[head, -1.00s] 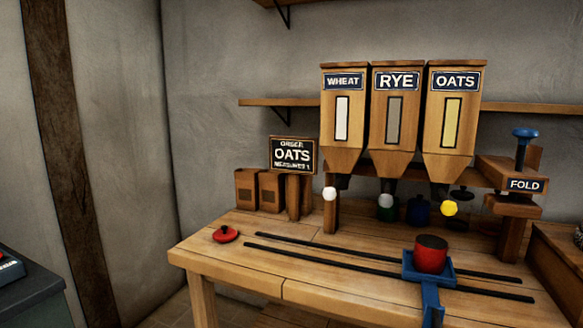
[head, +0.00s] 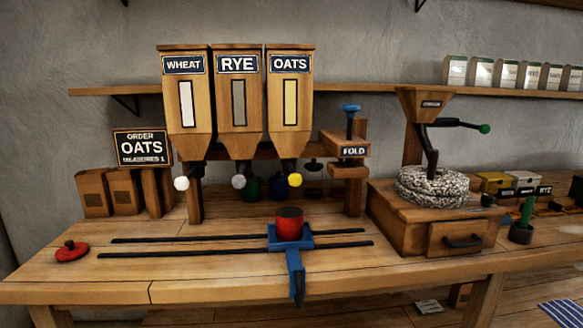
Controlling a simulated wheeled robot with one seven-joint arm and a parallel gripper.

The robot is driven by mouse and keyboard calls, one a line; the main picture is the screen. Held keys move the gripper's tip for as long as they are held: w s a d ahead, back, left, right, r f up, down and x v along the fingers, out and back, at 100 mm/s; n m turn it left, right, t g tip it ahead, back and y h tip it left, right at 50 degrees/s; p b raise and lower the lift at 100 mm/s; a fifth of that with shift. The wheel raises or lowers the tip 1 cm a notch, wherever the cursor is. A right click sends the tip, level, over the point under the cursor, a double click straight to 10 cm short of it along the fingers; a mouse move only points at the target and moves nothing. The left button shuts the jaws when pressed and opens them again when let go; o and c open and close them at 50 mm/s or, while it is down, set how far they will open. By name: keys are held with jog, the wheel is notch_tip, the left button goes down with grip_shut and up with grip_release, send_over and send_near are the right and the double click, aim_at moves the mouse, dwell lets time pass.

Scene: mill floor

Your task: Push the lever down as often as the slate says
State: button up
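The slate (head: 142,147) stands at the left of the bench and reads ORDER, OATS, MEASURES 1. Three wooden hoppers stand side by side: WHEAT (head: 186,125), RYE (head: 238,122) and OATS (head: 290,120). Under them are levers with round knobs: a white one (head: 181,183) at WHEAT, a grey-white one (head: 239,181) at RYE and a yellow one (head: 295,180) at OATS. A red tin (head: 289,223) sits on a blue carriage (head: 306,242) on two dark rails, roughly below the OATS hopper. My gripper is not in view.
A red lid (head: 72,252) lies at the bench's left. A FOLD press (head: 352,152) with a blue knob stands right of the hoppers. Further right is a stone mill (head: 432,187) with a green-tipped crank and a drawer. The front bench strip (head: 200,284) is clear.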

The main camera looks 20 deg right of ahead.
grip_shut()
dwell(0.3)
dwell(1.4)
